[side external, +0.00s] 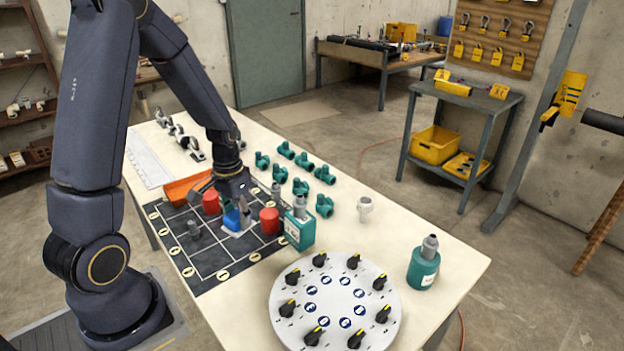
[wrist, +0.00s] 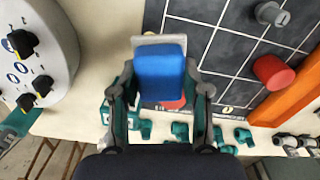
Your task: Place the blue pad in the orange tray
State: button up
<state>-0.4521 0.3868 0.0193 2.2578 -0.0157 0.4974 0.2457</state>
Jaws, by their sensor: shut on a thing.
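The blue pad (wrist: 160,75) is between the two fingers of my gripper (wrist: 161,88) in the wrist view, with a pale grey plate edge showing behind it. In the side external view the blue pad (side external: 231,220) is under my gripper (side external: 236,200), over the dark gridded board; I cannot tell whether it touches the board. My gripper is shut on the pad. The orange tray (side external: 184,188) lies at the far edge of the board, partly hidden by my arm. The tray's orange side also shows at the right of the wrist view (wrist: 290,101).
Red cylinders (side external: 211,203) (side external: 269,221) stand on the board either side of my gripper, with a grey peg (side external: 194,230) near. A teal bottle (side external: 300,230) stands at the board's right, and a white dial disc (side external: 335,308) in front. Several teal fittings (side external: 300,187) lie behind.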

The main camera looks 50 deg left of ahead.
jog(key=a+r+n, duration=0.2)
jog(key=a+n, duration=0.7)
jog(key=a, duration=0.4)
jog(key=s+a+n, duration=0.6)
jog(key=s+a, duration=0.4)
jog(key=a, duration=0.4)
send_over(184, 194)
jog(key=f, duration=0.8)
jog(key=shift+s+d+f, duration=0.2)
jog(key=shift+s+d, duration=0.15)
jog(key=shift+d, duration=0.05)
jog(key=shift+w+a+f, duration=0.3)
jog(key=shift+a+f, duration=0.1)
jog(key=shift+f, duration=1.65)
